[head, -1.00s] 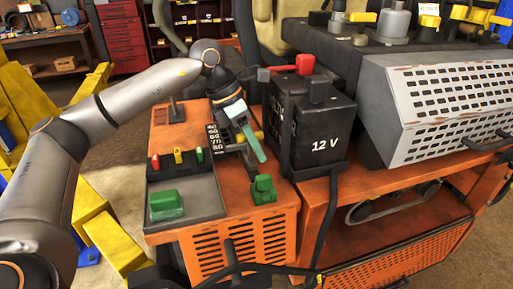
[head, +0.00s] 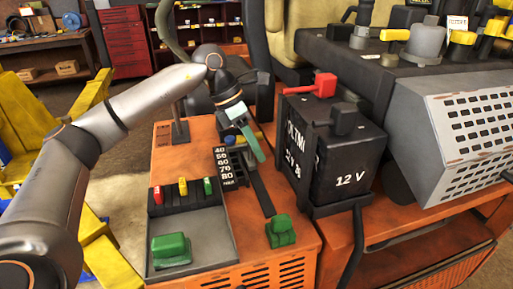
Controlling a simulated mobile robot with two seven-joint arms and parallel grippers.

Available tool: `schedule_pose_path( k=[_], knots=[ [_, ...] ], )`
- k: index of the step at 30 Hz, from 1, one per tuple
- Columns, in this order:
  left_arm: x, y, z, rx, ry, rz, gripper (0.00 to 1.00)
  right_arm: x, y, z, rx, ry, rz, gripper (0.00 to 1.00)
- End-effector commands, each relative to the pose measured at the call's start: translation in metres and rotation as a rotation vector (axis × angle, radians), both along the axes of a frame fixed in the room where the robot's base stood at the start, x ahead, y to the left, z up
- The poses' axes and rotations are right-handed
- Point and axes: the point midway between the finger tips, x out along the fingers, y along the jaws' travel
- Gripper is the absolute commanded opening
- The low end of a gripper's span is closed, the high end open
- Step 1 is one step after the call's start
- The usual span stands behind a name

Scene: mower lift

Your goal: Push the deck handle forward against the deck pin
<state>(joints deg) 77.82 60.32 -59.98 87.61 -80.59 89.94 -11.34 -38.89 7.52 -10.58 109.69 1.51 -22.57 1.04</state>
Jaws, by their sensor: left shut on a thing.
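My left gripper (head: 250,138) is over the orange console, behind the number scale (head: 229,168) marked from 40 to 80. It is shut on the deck handle, which its jaws and wrist largely hide. A dark slot (head: 262,192) runs from below the fingers toward the front of the console. I cannot make out the deck pin or whether the handle touches it. My right gripper is not in view.
A black 12 V battery (head: 335,155) with a red terminal cap stands close to the right of the gripper. Red, yellow and green switches and a green block (head: 171,250) sit on the console's left tray. Another green block (head: 281,230) is near the front edge.

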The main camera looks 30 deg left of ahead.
Motion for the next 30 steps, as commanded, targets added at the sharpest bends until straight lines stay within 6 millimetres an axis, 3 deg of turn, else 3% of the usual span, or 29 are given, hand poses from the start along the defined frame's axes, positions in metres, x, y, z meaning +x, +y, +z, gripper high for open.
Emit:
schedule_pose_path(
  k=[8,9,16,25,30],
  knots=[
    [0.003,0.006,0.003,0.003,-0.013,0.018,0.0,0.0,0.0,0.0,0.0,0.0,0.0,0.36],
    [0.003,0.006,0.003,0.003,-0.013,0.018,0.29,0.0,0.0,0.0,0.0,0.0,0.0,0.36],
    [0.003,0.005,0.002,0.003,-0.01,0.015,0.55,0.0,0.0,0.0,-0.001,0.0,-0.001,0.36],
    [0.002,0.004,0.003,0.003,-0.007,0.01,0.55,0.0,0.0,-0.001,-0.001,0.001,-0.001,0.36],
    [-0.002,0.012,0.022,0.002,-0.01,0.011,0.55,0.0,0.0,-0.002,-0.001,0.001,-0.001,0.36]
  ],
)
